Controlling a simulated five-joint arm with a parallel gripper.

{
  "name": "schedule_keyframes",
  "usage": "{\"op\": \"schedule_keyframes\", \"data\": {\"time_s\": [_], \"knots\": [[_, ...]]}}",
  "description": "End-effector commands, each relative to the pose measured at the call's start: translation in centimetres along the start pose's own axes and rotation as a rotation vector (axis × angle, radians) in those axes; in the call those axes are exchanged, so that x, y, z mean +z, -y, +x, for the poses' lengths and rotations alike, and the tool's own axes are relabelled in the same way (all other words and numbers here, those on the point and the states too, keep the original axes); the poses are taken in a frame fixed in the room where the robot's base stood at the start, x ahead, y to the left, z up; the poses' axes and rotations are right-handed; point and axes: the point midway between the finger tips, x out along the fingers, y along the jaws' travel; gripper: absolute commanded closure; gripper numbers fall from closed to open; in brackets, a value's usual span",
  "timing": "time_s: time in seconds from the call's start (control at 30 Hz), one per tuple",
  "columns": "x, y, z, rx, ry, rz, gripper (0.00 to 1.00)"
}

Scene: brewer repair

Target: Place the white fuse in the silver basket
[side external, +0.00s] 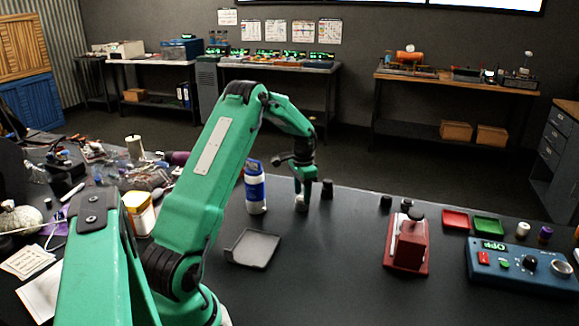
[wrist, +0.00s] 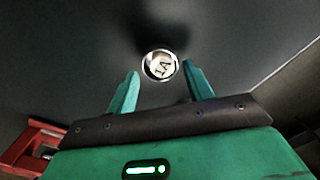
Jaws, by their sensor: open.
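A small round white piece with a silver rim, which looks like the white fuse (wrist: 159,65), stands on the dark table. It also shows below my gripper in the side view (side external: 301,205). My gripper (side external: 302,192) points down over it and is open. In the wrist view its fingertips (wrist: 161,74) lie on either side of the fuse, with gaps visible; whether they reach down around it I cannot tell. The silver basket looks to be the shallow grey tray (side external: 252,249), apparently empty, on the table left of and nearer than the fuse in the side view.
A blue-and-white bottle (side external: 256,192) stands left of my gripper, and a black cylinder (side external: 327,188) close on its right. A red press (side external: 407,243), red and green trays and a blue control box (side external: 520,265) stand further right. Clutter fills the left side.

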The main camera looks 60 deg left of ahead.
Motion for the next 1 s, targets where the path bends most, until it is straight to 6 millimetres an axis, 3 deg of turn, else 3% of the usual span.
{"op": "schedule_keyframes", "data": {"time_s": [0.47, 1.0], "knots": [[0.0, 0.0, -0.7, -0.001, -0.002, 0.000, 0.49], [0.0, 0.0, -6.2, -0.001, -0.001, 0.000, 0.49]]}}
